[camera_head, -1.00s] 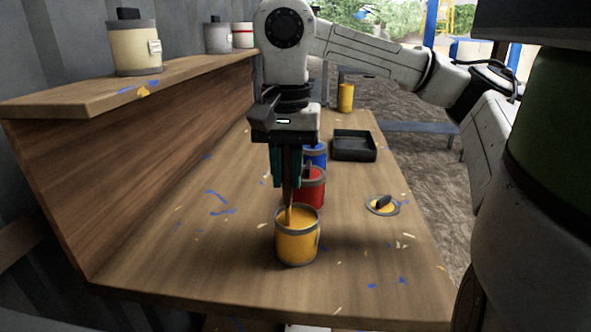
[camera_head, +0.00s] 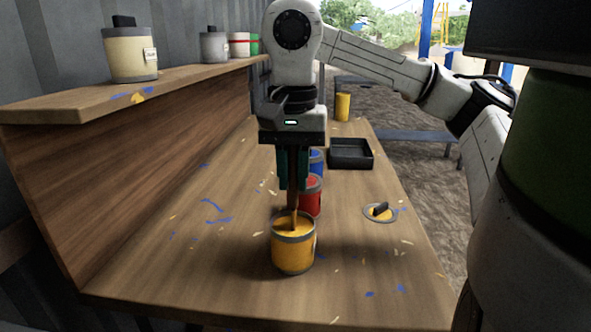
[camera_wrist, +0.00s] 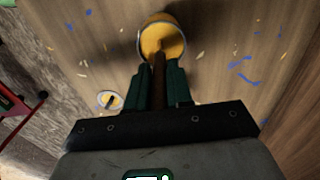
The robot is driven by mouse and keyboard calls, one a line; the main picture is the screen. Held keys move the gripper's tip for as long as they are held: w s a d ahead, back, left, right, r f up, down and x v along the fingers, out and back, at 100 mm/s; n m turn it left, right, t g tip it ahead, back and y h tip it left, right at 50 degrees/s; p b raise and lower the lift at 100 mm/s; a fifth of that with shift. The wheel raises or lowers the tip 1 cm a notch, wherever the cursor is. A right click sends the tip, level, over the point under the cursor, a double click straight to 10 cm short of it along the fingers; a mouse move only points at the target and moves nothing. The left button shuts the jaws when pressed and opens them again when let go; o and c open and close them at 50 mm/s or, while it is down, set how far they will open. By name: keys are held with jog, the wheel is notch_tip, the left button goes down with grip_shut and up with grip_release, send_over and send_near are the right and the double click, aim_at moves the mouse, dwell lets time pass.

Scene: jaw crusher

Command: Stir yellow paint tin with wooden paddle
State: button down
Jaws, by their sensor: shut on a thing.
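The yellow paint tin (camera_head: 293,254) stands open and upright on the bench, with yellow paint up near its rim. It also shows in the wrist view (camera_wrist: 162,38). My gripper (camera_head: 293,186) is above the tin, pointing down, shut on the wooden paddle (camera_head: 294,208). The paddle is nearly upright, and its lower end is inside the tin, hidden in the paint. In the wrist view the paddle (camera_wrist: 159,82) runs between the two green fingers into the tin.
A red tin (camera_head: 312,194) and a blue tin (camera_head: 317,161) stand behind the yellow one. A lid (camera_head: 380,212) with yellow paint lies to the right. A black tray (camera_head: 351,153) and a yellow cylinder (camera_head: 342,107) are farther back. A raised shelf (camera_head: 60,108) with tins runs along the left.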

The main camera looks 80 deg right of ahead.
jog(key=shift+f, duration=0.4)
jog(key=shift+w+r+p, duration=0.15)
jog(key=shift+r+p, duration=2.7)
jog(key=shift+r, duration=1.2)
jog(key=shift+r+p, duration=1.8)
jog(key=shift+r, duration=0.65)
jog(key=shift+f, duration=0.1)
